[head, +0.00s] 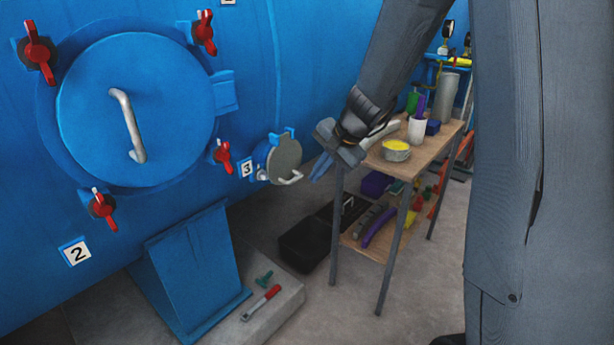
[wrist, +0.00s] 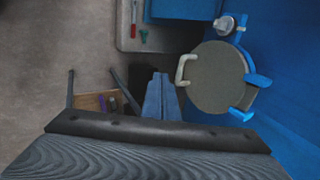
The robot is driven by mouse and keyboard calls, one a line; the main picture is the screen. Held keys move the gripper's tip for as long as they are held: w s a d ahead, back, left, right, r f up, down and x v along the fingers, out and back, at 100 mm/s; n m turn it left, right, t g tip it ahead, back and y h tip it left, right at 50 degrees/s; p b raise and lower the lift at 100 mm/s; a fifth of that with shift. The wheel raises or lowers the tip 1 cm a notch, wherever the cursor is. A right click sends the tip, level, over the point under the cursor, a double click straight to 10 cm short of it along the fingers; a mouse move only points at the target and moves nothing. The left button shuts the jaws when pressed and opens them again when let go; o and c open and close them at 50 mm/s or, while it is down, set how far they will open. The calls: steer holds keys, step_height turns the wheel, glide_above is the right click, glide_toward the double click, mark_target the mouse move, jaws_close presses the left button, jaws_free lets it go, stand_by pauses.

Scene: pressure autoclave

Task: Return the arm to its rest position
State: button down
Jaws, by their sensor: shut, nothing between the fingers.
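My gripper (head: 322,166) is at the end of my arm, in the middle of the head view, and points down and to the left. Its blue fingers are together and hold nothing; they also show in the wrist view (wrist: 160,92). It hangs in the air between the small round hatch (head: 284,158) marked 3 and the wooden table. The hatch's grey disc with a pale handle is right of my fingers in the wrist view (wrist: 222,78). I see no contact between fingers and hatch.
The large blue hatch (head: 137,110) with several red clamps is at left. The wooden table (head: 428,152) bears a yellow-filled tin (head: 396,151) and a white cup (head: 417,130). A black case (head: 308,240) lies on the floor. A red-handled tool (head: 262,302) lies on the grey plinth.

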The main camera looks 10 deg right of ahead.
steer(key=s+d+r, duration=0.4)
steer(key=s, duration=0.1)
steer(key=shift+s+r, duration=0.35)
steer(key=shift+s, duration=0.05)
steer(key=s+a+r+n+g+h+p, duration=0.1)
steer(key=s+n+p, duration=0.4)
steer(key=s, duration=0.7)
steer(key=s+a+r+n+g+h+p, duration=0.1)
steer(key=s+a+n+g+h+p, duration=0.1)
steer(key=s, duration=1.1)
steer(key=a+n+g+p, duration=0.1)
steer(key=n+g+p, duration=0.1)
steer(key=n+p, duration=0.1)
steer(key=shift+a+r+n+h+p, duration=0.2)
steer(key=shift+r+n+h+p, duration=0.1)
steer(key=shift+r+n+p, duration=0.1)
